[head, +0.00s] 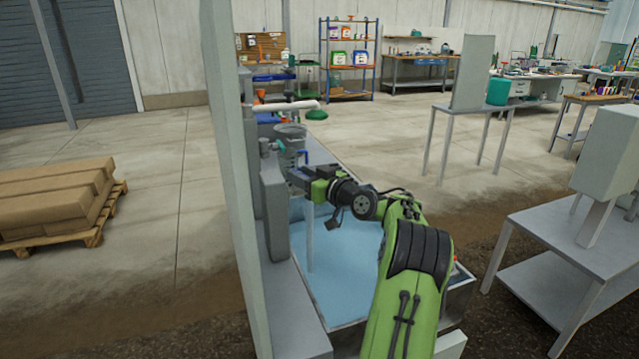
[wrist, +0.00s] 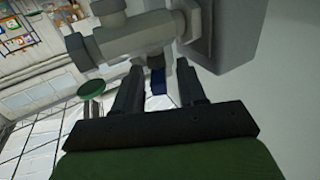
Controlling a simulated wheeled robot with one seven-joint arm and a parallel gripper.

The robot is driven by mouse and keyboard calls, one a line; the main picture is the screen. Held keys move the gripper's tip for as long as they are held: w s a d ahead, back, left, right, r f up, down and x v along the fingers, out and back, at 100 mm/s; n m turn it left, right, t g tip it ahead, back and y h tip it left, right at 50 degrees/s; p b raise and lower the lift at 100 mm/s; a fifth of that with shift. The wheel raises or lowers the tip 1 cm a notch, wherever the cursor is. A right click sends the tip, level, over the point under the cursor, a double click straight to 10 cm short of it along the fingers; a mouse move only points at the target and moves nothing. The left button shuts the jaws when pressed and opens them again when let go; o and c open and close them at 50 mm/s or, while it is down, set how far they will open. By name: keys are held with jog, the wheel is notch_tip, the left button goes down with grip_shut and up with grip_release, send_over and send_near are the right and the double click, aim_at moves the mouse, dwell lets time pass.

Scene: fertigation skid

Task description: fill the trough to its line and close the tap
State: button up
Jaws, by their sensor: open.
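The trough (head: 463,298) is a grey-rimmed basin holding a broad sheet of blue water (head: 345,275). Its fill line cannot be made out. The grey tap (wrist: 130,38) stands above the trough's far left side, and it also shows in the head view (head: 290,142). A small blue lever (wrist: 157,82) hangs under the tap body. My gripper (wrist: 159,66) is open, with its two dark fingers on either side of the blue lever; contact cannot be told. In the head view my gripper (head: 298,178) is just below the tap. A pale vertical streak (head: 310,240) drops into the water, either stream or pipe.
A grey post (head: 230,160) stands left of the trough. A green disc (head: 317,115) on a white pipe is beyond the tap. A grey table (head: 570,240) is at right, a pallet of boxes (head: 55,200) at left. Open concrete floor lies behind.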

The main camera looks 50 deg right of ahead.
jog(key=s+a, duration=0.1)
jog(key=s, duration=1.3)
jog(key=shift+s, duration=0.1)
